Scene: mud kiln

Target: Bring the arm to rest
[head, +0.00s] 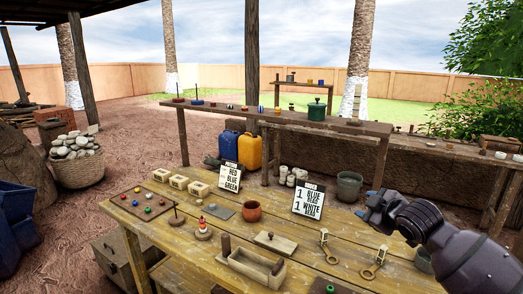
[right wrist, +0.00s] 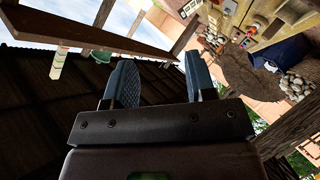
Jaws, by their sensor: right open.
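My right gripper (head: 368,204) reaches in from the lower right in the head view, held above the right part of the wooden table (head: 150,233). In the right wrist view its two blue fingers (right wrist: 160,88) stand apart with nothing between them. The wrist view is tilted, with the roof and yard behind the fingers. My left arm and gripper are in neither view.
On the table are a terracotta pot (head: 251,211), a wooden box (head: 256,268), a board with coloured balls (head: 142,203) and two sign cards (head: 308,201). A raised shelf (head: 280,117) runs further back.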

